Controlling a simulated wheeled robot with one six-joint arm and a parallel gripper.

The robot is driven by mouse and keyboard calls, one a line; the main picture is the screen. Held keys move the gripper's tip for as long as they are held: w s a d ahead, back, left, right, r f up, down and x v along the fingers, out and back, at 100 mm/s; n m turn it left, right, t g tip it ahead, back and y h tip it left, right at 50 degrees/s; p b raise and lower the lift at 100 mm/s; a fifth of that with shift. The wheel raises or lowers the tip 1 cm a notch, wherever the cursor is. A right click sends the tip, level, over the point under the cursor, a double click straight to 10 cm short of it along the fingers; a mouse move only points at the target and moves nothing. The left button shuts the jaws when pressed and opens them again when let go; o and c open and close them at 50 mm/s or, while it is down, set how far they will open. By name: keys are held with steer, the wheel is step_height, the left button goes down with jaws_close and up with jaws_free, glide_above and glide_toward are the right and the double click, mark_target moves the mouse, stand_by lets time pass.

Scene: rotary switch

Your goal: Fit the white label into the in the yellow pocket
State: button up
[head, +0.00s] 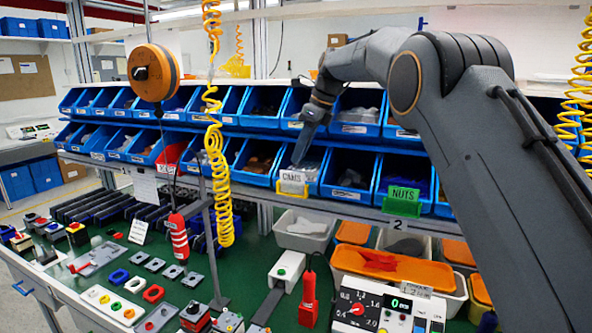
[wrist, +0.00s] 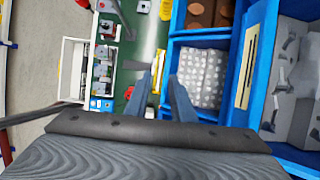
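The white label (head: 293,177), printed CAMS, stands upright in the yellow pocket (head: 291,189) on the front of a lower-row blue bin. Its lower part is hidden by the pocket, so I cannot tell how deep it sits. The yellow pocket also shows in the wrist view (wrist: 157,86), partly behind a finger. My gripper (head: 298,160) points down just above and behind the label. In the wrist view my gripper's fingers (wrist: 166,78) are apart, with a clear gap and nothing seen held between them.
Two rows of blue bins (head: 262,160) run along the rack. A green NUTS holder (head: 403,199) is to the right and a red holder (head: 166,168) to the left. A coiled yellow hose (head: 217,150) hangs left of my gripper. The green bench below carries many parts.

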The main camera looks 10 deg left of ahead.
steer(key=b+v, duration=0.2)
steer(key=v, duration=0.5)
steer(key=s+d+f+n+t+h, duration=0.1)
steer(key=s+d+f+n, duration=0.35)
steer(key=d+f, duration=0.4)
steer(key=s+d+f+n+h, duration=0.1)
steer(key=s+d+f+n, duration=0.35)
steer(key=d+f, duration=0.4)
steer(key=s+d+f+n+h, duration=0.1)
steer(key=s+d+f+n, duration=0.35)
steer(key=s, duration=0.45)
steer(key=s+d+f+n+h, duration=0.1)
steer(key=s+d+f+n, duration=0.25)
steer(key=s+d, duration=0.35)
steer(key=s+d+f+n, duration=0.3)
steer(key=s+d+f, duration=0.15)
steer(key=s, duration=0.55)
step_height(320, 180, down, 9)
steer(key=b, duration=0.6)
steer(key=shift+a+r, duration=0.15)
steer(key=shift+a, duration=0.1)
steer(key=shift+s, duration=0.15)
